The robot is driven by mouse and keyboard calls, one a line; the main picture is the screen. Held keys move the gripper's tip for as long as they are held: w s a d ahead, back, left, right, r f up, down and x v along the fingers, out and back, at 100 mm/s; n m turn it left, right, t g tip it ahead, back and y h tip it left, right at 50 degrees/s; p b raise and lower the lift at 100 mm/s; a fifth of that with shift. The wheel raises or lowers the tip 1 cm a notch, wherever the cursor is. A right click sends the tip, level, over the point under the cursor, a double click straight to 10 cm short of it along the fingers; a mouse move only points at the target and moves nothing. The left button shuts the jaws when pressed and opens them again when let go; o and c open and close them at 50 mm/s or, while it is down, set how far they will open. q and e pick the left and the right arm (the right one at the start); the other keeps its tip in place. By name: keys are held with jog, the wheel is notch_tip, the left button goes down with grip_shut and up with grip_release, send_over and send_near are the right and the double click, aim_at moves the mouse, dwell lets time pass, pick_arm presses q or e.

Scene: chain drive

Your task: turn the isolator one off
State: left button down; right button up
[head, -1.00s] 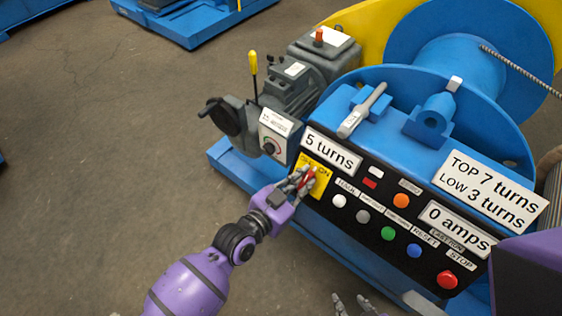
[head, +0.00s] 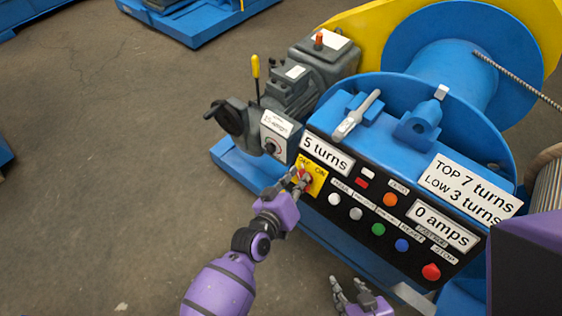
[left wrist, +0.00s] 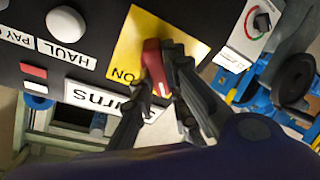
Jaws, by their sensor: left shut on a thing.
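The isolator is a yellow plate (head: 319,181) marked OFF and ON with a red handle (head: 302,173), at the left end of the black control panel. My left gripper (head: 300,180) is shut on the red handle. In the left wrist view the red handle (left wrist: 154,62) lies between the fingers (left wrist: 160,82), in front of the yellow plate (left wrist: 128,40). The fingers and hand hide part of the plate and its OFF mark there. My right gripper (head: 347,286) is open and empty, low in front of the panel.
The panel holds several buttons, including a red one (head: 431,271), and the signs "5 turns" (head: 327,155) and "0 amps" (head: 443,228). A grey box with a dial (head: 280,135) stands to the left. The floor (head: 120,170) left of the machine is clear.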

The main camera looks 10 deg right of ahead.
pick_arm(q)
jog(key=shift+n, duration=0.6)
pick_arm(e)
jog(key=shift+r, duration=0.3)
pick_arm(q)
jog(key=c, duration=1.7)
grip_release()
jog(key=v, duration=1.2)
jog(key=shift+s, duration=0.1)
pick_arm(e)
jog(key=shift+s+f, duration=0.1)
jog(key=shift+s, duration=0.2)
